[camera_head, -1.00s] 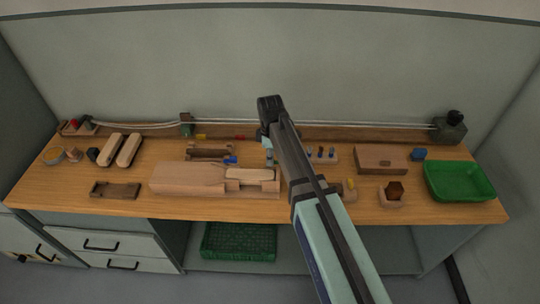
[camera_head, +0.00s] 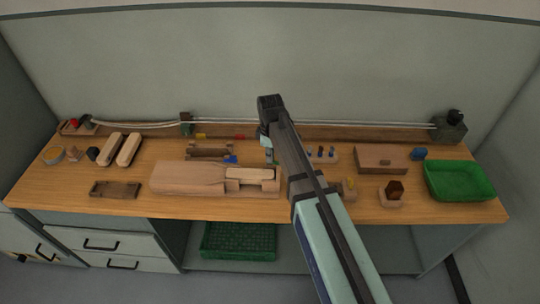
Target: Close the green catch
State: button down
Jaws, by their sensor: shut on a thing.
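My gripper (camera_head: 269,157) points down at the middle of the bench, behind the right end of a pale wooden fixture (camera_head: 190,178). Its fingers are small and partly hidden by my arm. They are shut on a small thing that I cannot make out. A dark green block (camera_head: 186,123) stands on the back rail at left, with pale cords running by it. It may be the green catch, but I cannot tell this for sure, nor whether it is open or closed. My gripper is apart from this block, to its right and nearer the front.
A pale brush body (camera_head: 250,174) lies in the fixture. A slotted wooden holder (camera_head: 208,152) and a small blue piece (camera_head: 231,160) are behind it. A wooden box (camera_head: 381,159) and a green tray (camera_head: 460,182) stand at right. The bench's front edge is mostly clear.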

jog(key=m, duration=0.4)
jog(key=shift+m, duration=0.3)
jog(key=m, duration=0.3)
jog(key=shift+m, duration=0.3)
jog(key=m, duration=0.3)
jog(key=shift+a+m, duration=0.1)
jog(key=shift+m, duration=2.1)
jog(key=c, duration=1.2)
grip_release()
jog(key=shift+c, duration=0.2)
jog(key=shift+r, duration=0.15)
